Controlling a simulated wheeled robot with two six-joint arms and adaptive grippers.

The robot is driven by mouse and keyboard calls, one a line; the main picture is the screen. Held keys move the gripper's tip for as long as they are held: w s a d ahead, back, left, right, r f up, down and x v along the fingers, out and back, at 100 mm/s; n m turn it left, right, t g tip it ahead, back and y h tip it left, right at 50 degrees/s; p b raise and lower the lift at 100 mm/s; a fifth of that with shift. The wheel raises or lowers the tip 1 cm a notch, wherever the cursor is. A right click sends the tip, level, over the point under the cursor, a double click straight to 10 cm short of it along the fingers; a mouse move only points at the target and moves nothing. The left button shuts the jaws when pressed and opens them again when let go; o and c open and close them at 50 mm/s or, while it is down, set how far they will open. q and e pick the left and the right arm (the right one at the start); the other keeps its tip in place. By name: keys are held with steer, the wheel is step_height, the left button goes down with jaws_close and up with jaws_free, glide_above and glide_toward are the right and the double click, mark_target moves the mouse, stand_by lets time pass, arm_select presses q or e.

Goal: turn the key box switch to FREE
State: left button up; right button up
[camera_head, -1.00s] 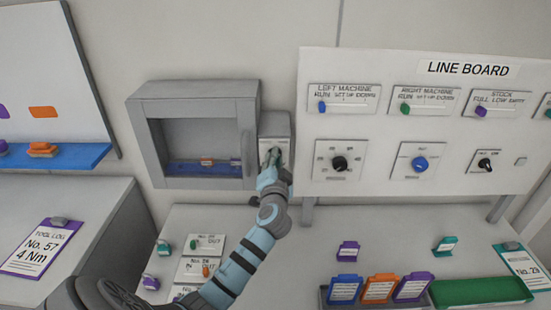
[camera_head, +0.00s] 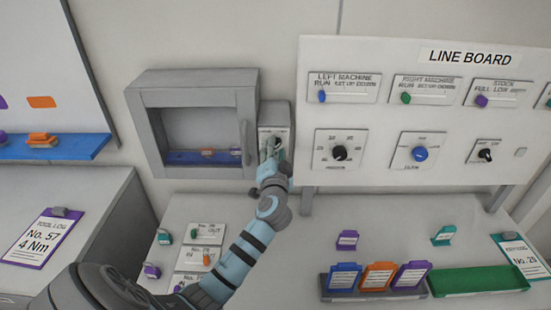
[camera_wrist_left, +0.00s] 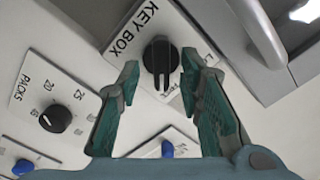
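The key box switch (camera_wrist_left: 160,58) is a black knob on a white plate lettered KEY BOX in the left wrist view. In the head view its housing (camera_head: 276,115) is a grey block on the wall beside the grey key box (camera_head: 190,85). My left gripper (camera_wrist_left: 152,85) is open, its two teal fingers on either side of the knob, with gaps showing. Whether a finger touches the knob cannot be told. The FREE lettering cannot be read. In the head view the left gripper (camera_head: 272,152) covers part of the switch. My right gripper is not in view.
The line board (camera_head: 350,110) with knobs and sliders stands close right of the switch. The key box's handle (camera_wrist_left: 258,32) is near the left gripper. Below, a desk (camera_head: 290,240) holds cards, clips and a holder (camera_head: 375,293).

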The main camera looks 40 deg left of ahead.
arm_select(q)
steer(key=v, duration=1.1)
steer(key=shift+d, duration=0.15)
